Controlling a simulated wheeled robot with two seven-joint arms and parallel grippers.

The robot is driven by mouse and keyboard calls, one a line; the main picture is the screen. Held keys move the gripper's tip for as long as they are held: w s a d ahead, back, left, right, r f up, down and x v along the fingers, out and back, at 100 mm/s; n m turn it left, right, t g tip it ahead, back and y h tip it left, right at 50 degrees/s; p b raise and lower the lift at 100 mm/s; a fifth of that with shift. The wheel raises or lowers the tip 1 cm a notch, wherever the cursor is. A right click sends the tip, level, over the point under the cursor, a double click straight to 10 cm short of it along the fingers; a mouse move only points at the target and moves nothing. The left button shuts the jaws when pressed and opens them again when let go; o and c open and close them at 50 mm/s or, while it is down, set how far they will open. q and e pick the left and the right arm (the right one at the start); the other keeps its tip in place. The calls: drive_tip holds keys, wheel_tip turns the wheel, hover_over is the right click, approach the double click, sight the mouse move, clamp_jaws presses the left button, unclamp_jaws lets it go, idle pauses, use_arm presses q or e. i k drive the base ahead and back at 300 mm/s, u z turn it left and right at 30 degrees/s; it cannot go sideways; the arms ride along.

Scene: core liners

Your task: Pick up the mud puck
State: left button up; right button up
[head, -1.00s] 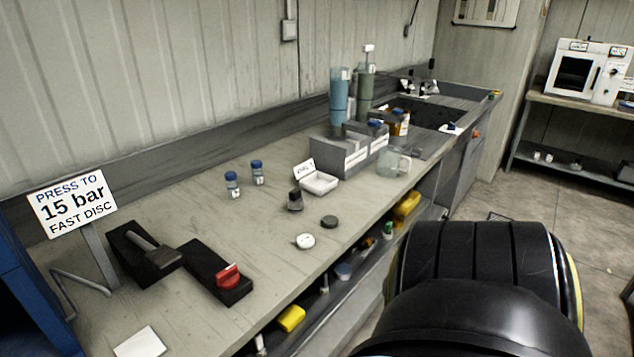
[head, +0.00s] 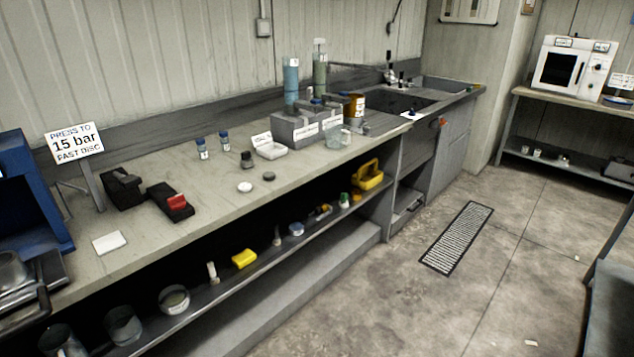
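A small dark grey disc (head: 268,176), which looks like the mud puck, lies flat on the long grey bench (head: 140,225) near its front edge. A white round disc (head: 245,187) lies just to its left, apart from it. A small dark block-like object (head: 246,159) stands behind the two discs. Neither of my grippers shows in the head view, so I cannot tell their state.
A blue press (head: 35,190) stands left. Shelves below hold yellow items (head: 245,258). The floor by the drain grate (head: 456,237) is clear.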

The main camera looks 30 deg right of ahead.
sight(268, 176)
drive_tip(key=z, duration=0.75)
drive_tip(key=i, duration=0.9)
drive_tip(key=z, duration=0.6)
drive_tip(key=i, duration=1.1)
drive_tip(key=u, duration=1.2)
drive_tip(key=i, duration=0.6)
drive_tip(key=u, duration=0.75)
